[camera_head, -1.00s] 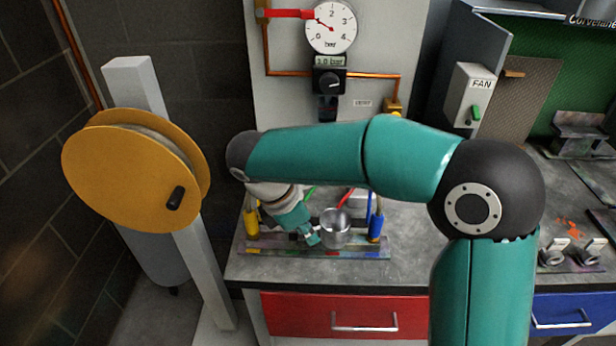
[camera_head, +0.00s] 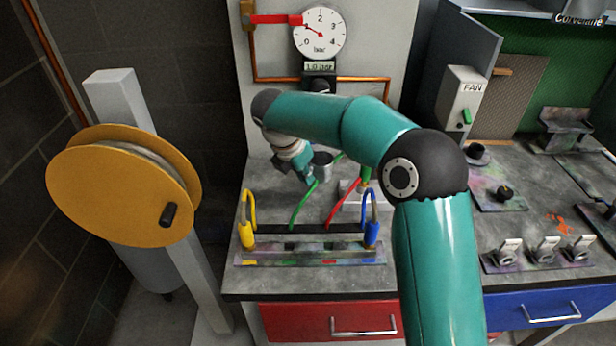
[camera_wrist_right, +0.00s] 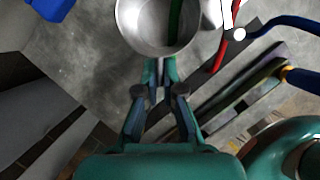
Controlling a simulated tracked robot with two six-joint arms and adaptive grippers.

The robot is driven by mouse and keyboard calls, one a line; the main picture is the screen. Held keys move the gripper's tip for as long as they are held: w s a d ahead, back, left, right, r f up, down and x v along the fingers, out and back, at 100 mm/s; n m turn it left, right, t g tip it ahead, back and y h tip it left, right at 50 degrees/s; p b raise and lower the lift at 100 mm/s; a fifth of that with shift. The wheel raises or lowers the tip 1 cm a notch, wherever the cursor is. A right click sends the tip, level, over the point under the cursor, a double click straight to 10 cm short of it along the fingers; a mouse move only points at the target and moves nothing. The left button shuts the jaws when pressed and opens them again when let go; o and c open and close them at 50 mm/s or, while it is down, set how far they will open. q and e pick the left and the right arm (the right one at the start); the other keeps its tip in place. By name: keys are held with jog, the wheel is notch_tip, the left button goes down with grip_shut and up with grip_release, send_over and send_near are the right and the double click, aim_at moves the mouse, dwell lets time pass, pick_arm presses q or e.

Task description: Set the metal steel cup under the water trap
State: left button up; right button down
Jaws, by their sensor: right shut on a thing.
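The steel cup (camera_head: 321,166) is at the back of the bench, near the wall panel below the gauge. My right gripper (camera_head: 308,172) is beside it on the left, shut on its side. In the right wrist view the round open cup (camera_wrist_right: 143,38) fills the top centre, with the closed fingers (camera_wrist_right: 160,75) at its near wall. A green strip shows across its mouth. I cannot tell whether the cup touches the bench. The water trap is hidden behind my right arm; only the dark regulator top (camera_head: 319,84) shows. My left gripper is out of view.
A rack (camera_head: 310,255) with yellow, green, red and blue hoses stands at the bench front. A white block (camera_head: 347,190) is right of the cup. A yellow reel (camera_head: 115,195) stands left. Knobs and the fan box (camera_head: 461,98) are right.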

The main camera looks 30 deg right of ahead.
jog(key=w, duration=0.1)
jog(key=w+d+f, duration=0.1)
jog(key=w+d+p, duration=0.1)
jog(key=shift+w+f, duration=0.15)
jog(key=shift+f, duration=2.6)
jog(key=shift+w+d+f+p, duration=0.1)
jog(key=shift+w+f+p, duration=0.1)
jog(key=shift+p, duration=0.25)
jog(key=shift+f, duration=0.1)
jog(key=shift+s, duration=0.1)
jog(key=c, duration=1.3)
grip_release()
jog(key=shift+f, duration=0.1)
